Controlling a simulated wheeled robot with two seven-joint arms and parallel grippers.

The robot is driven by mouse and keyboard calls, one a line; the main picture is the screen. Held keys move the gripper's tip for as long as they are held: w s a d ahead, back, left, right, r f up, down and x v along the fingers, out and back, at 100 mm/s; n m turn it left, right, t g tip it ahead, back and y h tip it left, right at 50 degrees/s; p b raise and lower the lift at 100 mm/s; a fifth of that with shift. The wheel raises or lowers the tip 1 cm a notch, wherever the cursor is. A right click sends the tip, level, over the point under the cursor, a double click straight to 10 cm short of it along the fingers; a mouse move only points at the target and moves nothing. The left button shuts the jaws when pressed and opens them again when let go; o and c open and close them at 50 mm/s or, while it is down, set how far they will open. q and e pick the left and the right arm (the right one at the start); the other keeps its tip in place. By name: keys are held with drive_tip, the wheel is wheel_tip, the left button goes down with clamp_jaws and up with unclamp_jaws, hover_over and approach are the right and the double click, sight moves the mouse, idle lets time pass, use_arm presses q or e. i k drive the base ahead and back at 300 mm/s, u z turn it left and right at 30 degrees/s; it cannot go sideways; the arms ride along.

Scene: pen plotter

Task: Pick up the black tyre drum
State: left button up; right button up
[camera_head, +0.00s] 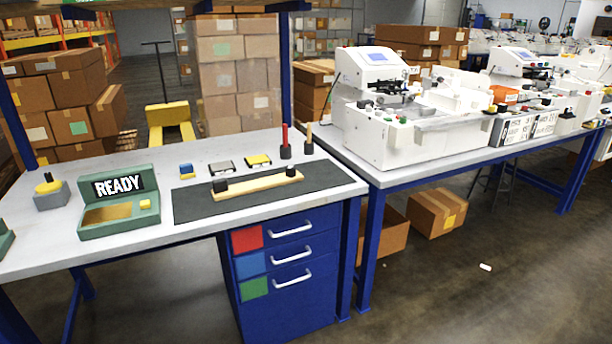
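Nothing in view is clearly a tyre drum. Small black pieces that could be it stand at the left end (220,185) and right end (290,171) of a pale wooden bar (256,186). The bar lies on a dark mat (330,179) on the near workbench. Two more black pieces stand behind the mat, one under a red stick (285,136) and one under a tan stick (308,134). At this size I cannot tell which black piece is the drum. Neither of my grippers shows.
A green box marked READY (117,208) and a grey block with a yellow knob (50,194) stand at the bench's left. Small blue, grey and yellow items lie behind the mat. White machines (385,130) fill the right bench. Blue drawers (285,300) sit below.

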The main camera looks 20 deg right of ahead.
sight(291, 170)
drive_tip(key=z, duration=0.7)
drive_tip(key=i, duration=0.65)
drive_tip(key=z, duration=0.6)
drive_tip(key=i, duration=0.9)
drive_tip(key=u, duration=0.5)
